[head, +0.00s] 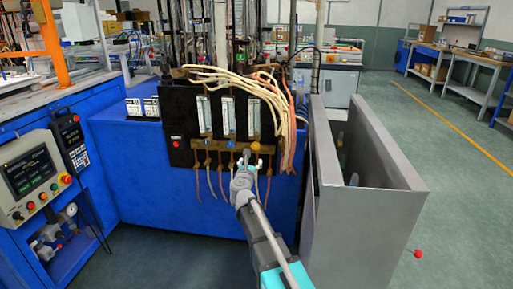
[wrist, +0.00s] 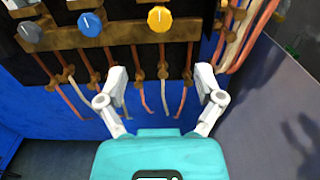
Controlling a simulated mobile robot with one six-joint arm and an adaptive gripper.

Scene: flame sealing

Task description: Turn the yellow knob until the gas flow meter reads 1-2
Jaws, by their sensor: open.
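The yellow knob (wrist: 160,19) is at the top centre of the wrist view, with a white mark on its face pointing up. My gripper (wrist: 161,82) is open and empty, its two fingers spread wide below the knob in the picture and apart from it. In the head view my gripper (head: 246,166) is in front of the lower right part of the black panel (head: 180,115) and hides some of the fittings there. The rightmost flow meter tube (head: 253,117) stands above it. Its reading is too small to tell.
A blue knob (wrist: 90,24) and a grey knob (wrist: 30,32) sit left of the yellow one. Copper-coloured fittings and hoses (wrist: 75,80) hang below the knobs. Pale hoses (head: 278,105) drape at the panel's right. A grey metal bin (head: 365,235) stands to the right.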

